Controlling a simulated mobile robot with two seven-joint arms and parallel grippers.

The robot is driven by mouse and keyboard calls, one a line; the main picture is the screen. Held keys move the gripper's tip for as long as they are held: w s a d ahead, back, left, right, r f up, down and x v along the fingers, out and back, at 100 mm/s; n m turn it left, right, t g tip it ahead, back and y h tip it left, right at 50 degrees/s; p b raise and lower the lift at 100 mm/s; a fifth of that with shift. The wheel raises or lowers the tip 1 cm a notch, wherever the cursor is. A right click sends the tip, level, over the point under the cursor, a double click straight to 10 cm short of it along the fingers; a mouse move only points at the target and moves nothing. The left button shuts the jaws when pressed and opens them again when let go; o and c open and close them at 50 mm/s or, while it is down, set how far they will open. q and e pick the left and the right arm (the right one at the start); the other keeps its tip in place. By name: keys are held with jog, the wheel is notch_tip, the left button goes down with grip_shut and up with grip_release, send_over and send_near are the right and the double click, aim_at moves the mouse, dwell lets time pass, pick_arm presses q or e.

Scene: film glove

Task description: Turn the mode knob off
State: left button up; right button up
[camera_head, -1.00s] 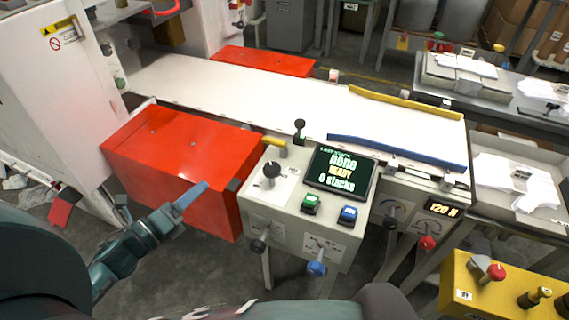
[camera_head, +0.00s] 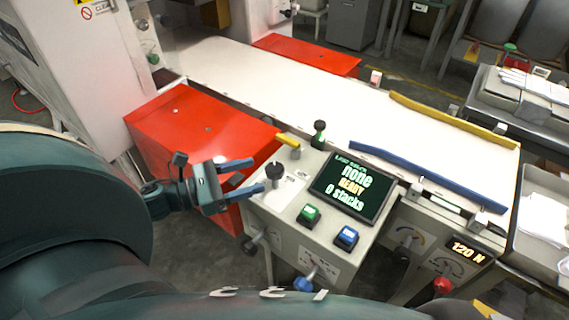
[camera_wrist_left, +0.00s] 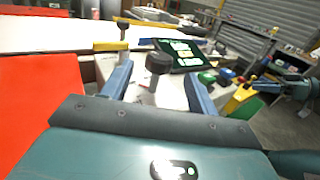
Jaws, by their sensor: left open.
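A black round knob (camera_head: 275,170) stands on a post at the left of the control panel's top (camera_head: 298,215); its label is too small to read. In the left wrist view the knob (camera_wrist_left: 158,64) shows between and beyond my blue fingers. My left gripper (camera_head: 255,176) is open and empty, its fingers pointing right at the knob, just left of it. No contact shows. The panel screen (camera_head: 352,187) reads "none READY 0 stacks". In the left wrist view, a blurred teal arm part (camera_wrist_left: 295,86) at the right edge seems to be my right arm.
A green button (camera_head: 308,213), a blue button (camera_head: 346,236) and a yellow lever (camera_head: 288,139) share the panel top. The front has a black knob (camera_head: 250,243) and a blue one (camera_head: 303,283). A red box (camera_head: 195,130) stands left, below the white conveyor (camera_head: 300,95).

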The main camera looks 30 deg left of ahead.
aim_at(283, 167)
pick_arm(q)
jog(key=x, duration=0.7)
jog(key=shift+w+d+p, duration=0.15)
jog(key=shift+w+p, duration=0.1)
jog(key=shift+p, duration=0.15)
jog(key=shift+w+d, duration=0.3)
jog(key=shift+w, duration=0.05)
pick_arm(e)
jog(key=shift+d, duration=0.1)
pick_arm(q)
jog(key=c, duration=1)
pick_arm(e)
jog(key=shift+r, duration=0.1)
